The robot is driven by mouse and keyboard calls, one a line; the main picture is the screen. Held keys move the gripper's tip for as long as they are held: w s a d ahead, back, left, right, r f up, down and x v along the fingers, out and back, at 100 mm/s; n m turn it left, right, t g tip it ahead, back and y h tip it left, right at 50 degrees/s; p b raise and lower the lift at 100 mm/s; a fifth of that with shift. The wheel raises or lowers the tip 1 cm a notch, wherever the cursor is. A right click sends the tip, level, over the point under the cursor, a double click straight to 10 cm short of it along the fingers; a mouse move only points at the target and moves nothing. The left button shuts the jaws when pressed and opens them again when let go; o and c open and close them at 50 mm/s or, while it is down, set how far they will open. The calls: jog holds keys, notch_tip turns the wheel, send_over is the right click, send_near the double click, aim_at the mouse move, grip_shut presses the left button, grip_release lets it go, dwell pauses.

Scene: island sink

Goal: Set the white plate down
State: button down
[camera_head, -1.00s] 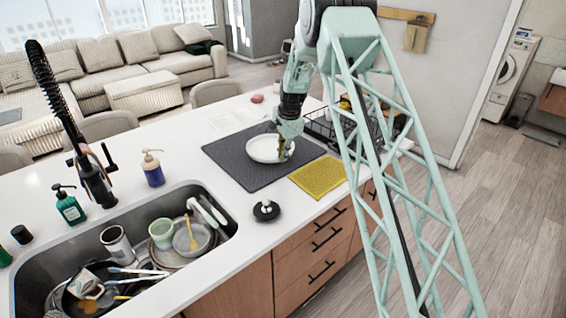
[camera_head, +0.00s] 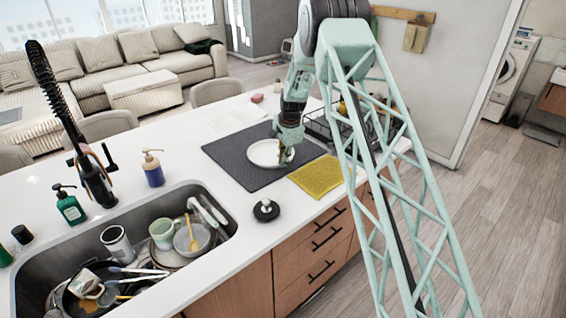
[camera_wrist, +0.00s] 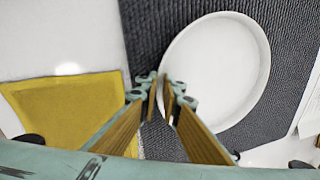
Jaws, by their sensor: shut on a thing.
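The white plate (camera_head: 265,152) looks flat and lies on or just above the dark grey drying mat (camera_head: 235,160); I cannot tell whether it fully touches. My gripper (camera_head: 286,157) is at the plate's right edge, pointing down, shut on its rim. In the wrist view, the plate (camera_wrist: 220,70) is over the ribbed mat (camera_wrist: 150,35), and the fingertips of my gripper (camera_wrist: 167,92) pinch its near left rim. The plate's underside is hidden.
A yellow cloth (camera_head: 318,176) lies at the mat's front right, and a black round stopper (camera_head: 266,210) stands in front. A dish rack (camera_head: 325,128) is behind my gripper. The sink (camera_head: 215,186) with several dishes is at left, beside a soap bottle (camera_head: 153,168).

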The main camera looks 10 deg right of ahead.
jog(key=c, duration=2.8)
grip_release()
jog(key=shift+r, duration=0.1)
jog(key=shift+v, duration=5.9)
jog(key=shift+r, duration=0.1)
